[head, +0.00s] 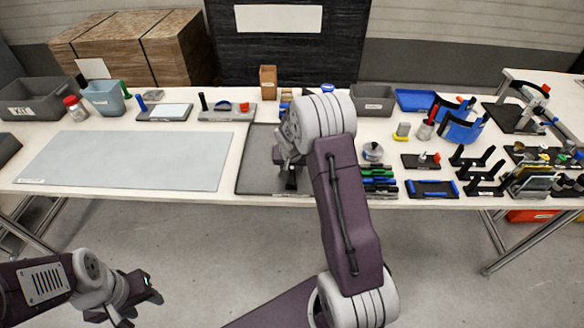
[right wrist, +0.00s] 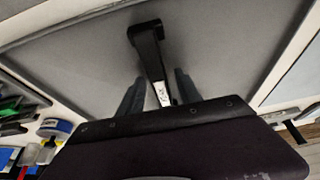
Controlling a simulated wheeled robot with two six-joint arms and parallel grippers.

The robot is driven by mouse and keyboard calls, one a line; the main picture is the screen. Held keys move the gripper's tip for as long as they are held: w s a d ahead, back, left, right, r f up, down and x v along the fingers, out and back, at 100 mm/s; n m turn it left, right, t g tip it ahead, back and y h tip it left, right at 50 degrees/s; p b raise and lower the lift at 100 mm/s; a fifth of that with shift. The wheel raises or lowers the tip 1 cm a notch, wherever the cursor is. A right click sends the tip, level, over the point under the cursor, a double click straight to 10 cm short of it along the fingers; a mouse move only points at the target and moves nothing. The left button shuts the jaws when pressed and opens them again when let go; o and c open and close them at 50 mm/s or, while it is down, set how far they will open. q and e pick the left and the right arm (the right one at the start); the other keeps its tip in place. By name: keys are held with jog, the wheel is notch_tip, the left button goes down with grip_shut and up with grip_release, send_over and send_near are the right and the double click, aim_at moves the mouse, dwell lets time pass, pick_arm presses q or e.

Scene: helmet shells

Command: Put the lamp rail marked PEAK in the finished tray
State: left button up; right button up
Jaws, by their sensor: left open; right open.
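A black bar-like part (right wrist: 147,45) with a wider far end lies on the dark grey tray or mat (head: 255,160) at the table's middle. It has a small white label (right wrist: 157,93) whose lettering I cannot read for sure. My right gripper (right wrist: 160,85) is open, with one finger on each side of the part's near section; contact is not clear. In the head view the right gripper (head: 290,165) is over the dark tray, largely hidden by its own arm. My left gripper (head: 140,296) is open and empty above the floor, in front of the table.
A light grey mat (head: 130,160) fills the table's left. Right of the dark tray stand several green and black pieces (head: 379,182), black stands (head: 480,170) and blue curved parts (head: 460,125). Grey bins (head: 373,100) and small tools line the back.

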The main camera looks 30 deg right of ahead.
jog(key=v, duration=1.2)
jog(key=s+a+f+n+g+y+p, duration=0.1)
jog(key=s+a+n, duration=0.2)
jog(key=s+a, duration=0.3)
jog(key=s+a+f+n+g+y+p, duration=0.1)
jog(key=s+a+n+p, duration=0.1)
jog(key=s+a, duration=0.5)
jog(key=s+n, duration=0.1)
jog(key=s, duration=0.5)
jog(key=shift+s+g+y, duration=0.3)
jog(key=shift+s+g, duration=0.05)
jog(key=shift+g, duration=0.05)
jog(key=shift+f, duration=0.15)
